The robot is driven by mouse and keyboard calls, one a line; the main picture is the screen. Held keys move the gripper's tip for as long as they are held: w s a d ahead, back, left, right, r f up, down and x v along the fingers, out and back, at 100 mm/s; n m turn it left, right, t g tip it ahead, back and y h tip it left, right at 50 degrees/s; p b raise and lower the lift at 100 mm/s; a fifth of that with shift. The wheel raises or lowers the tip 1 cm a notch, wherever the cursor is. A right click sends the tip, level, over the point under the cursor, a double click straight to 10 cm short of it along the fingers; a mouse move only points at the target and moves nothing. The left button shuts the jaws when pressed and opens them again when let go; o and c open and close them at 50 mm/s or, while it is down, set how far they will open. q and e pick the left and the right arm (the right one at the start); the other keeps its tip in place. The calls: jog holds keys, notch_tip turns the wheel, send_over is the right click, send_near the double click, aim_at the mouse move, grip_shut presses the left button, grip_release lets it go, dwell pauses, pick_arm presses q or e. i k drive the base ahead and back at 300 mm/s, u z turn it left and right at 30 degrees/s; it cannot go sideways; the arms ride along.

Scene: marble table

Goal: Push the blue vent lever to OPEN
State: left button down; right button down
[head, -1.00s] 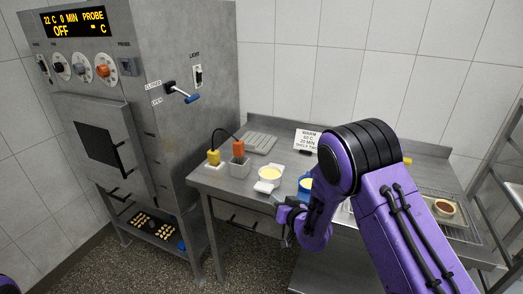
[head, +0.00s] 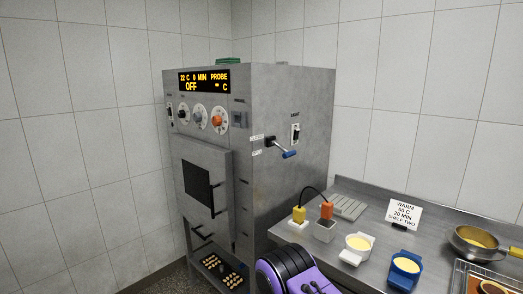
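The blue vent lever (head: 289,154) sticks out from the right side wall of the steel oven (head: 301,188). Its black pivot (head: 271,141) sits beside small CLOSED and OPEN labels (head: 256,146), CLOSED above OPEN. The handle slopes down to the right; I cannot tell exactly which label it matches. Part of my purple arm shows at the bottom middle of the head view, below and apart from the lever. Neither gripper is in view.
The oven display (head: 204,82) reads 22 C, 0 MIN, OFF. A light switch (head: 295,133) is above the lever. The steel table (head: 323,254) on the right holds a yellow-and-orange probe set (head: 325,227), a white dish (head: 358,246), a blue dish (head: 404,267) and a pan (head: 478,242).

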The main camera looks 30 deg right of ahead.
aim_at(287, 155)
jog(key=i, duration=0.5)
jog(key=z, duration=2.4)
